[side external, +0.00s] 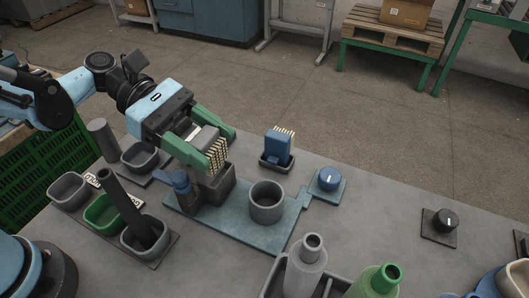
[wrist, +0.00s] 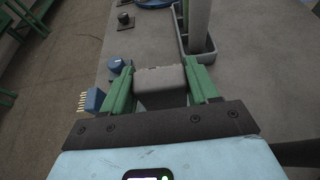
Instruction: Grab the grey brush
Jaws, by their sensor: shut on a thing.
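The grey brush (side external: 205,137) is between the green fingers of my gripper (side external: 203,147) in the side view, its tan bristles facing right and down. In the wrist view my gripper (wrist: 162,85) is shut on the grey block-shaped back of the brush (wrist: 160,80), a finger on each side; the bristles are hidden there. The brush is held above or at a dark grey box-shaped holder (side external: 223,186); I cannot tell whether it touches it.
A blue brush (side external: 278,147) stands in a dark holder behind the blue plate (side external: 240,228). A grey round cup (side external: 266,203) and a blue knob (side external: 328,179) are close by. Grey and green bottles (side external: 305,268) stand in front. Grey and green cups (side external: 102,213) are at the left.

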